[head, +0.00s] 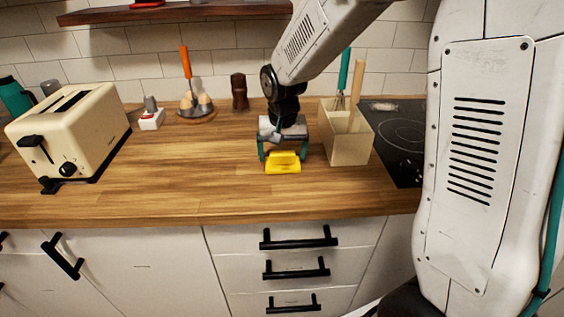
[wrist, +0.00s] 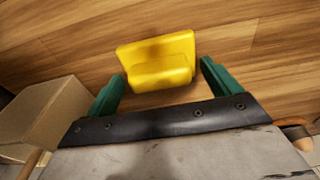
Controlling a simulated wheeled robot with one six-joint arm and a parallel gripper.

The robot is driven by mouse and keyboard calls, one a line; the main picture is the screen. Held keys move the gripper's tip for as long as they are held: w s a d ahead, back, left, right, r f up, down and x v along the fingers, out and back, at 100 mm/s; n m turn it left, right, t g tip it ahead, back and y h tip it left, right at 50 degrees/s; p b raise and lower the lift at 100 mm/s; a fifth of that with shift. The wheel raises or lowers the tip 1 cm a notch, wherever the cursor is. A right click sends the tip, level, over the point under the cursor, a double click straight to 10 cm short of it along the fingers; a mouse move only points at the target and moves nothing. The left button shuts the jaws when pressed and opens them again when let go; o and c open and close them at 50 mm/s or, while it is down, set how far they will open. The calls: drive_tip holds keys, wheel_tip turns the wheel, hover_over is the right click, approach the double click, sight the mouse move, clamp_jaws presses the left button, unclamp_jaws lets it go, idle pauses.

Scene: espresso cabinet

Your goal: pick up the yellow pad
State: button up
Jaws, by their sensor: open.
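The yellow pad (head: 283,163) lies on the wooden counter in the head view, just in front of my gripper. In the wrist view the yellow pad (wrist: 158,62) sits between and mostly beyond the green fingertips. It has a raised block on a flat base. My gripper (head: 283,153) is open, with its fingers spread to either side of the pad. The gripper also shows in the wrist view (wrist: 162,82), with gaps between each finger and the pad. Nothing is held.
A cream utensil box (head: 347,146) stands close to the right of my gripper, beside a black hob (head: 398,135). A toaster (head: 68,128) is at the left. A red-and-white item (head: 151,120) and an orange-handled utensil (head: 185,65) stand behind. The counter left of the pad is clear.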

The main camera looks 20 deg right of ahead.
sight(282, 151)
drive_tip(key=shift+f, duration=0.2)
drive_tip(key=c, duration=1.1)
drive_tip(key=shift+r, duration=0.15)
drive_tip(key=shift+r, duration=0.25)
wheel_tip(282, 151, up, 3)
drive_tip(key=shift+r, duration=0.1)
drive_tip(key=s, duration=1)
drive_tip(key=s+r, duration=0.1)
drive_tip(key=s, duration=0.5)
drive_tip(key=shift+d, duration=0.15)
